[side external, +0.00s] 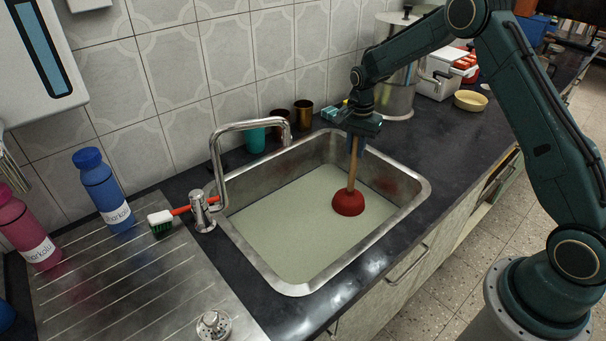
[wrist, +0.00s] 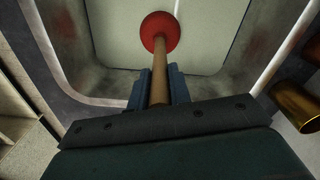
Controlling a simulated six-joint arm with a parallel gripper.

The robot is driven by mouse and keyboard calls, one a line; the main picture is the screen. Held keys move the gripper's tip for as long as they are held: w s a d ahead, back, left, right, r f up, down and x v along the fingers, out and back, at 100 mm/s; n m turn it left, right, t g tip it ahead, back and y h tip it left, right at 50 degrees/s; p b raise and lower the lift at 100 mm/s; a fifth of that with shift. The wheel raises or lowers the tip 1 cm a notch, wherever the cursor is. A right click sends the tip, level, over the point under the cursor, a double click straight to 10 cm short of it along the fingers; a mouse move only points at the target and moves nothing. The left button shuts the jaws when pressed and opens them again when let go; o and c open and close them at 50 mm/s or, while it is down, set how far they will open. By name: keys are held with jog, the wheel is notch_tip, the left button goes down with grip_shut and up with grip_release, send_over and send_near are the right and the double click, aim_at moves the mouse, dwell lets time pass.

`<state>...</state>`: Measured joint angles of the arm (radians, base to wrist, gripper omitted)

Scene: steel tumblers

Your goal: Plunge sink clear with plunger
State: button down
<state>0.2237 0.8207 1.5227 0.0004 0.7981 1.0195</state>
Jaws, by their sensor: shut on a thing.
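The plunger has a red rubber cup (side external: 348,203) and a wooden handle (side external: 353,165). My gripper (side external: 356,140) is shut on the upper part of the handle and holds the plunger nearly upright inside the sink. In the wrist view my gripper's blue fingers (wrist: 159,88) lie on both sides of the handle, and the red cup (wrist: 160,32) shows beyond. The steel sink (side external: 414,201) has pale greenish-grey, murky water (side external: 290,225) in it. The cup is at or close to the water in the right part of the sink; I cannot tell whether it touches. The drain is hidden.
A curved steel faucet (side external: 217,165) stands at the sink's left. A red-handled brush (side external: 165,218) and a blue bottle (side external: 104,190) are on the left drainboard. Metal tumblers (side external: 302,115) stand behind the sink. A large steel pot (side external: 398,85) stands at the back right.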

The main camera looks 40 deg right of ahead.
jog(key=shift+r, duration=0.3)
dwell(0.7)
jog(key=shift+f, duration=0.15)
dwell(1.2)
dwell(1.3)
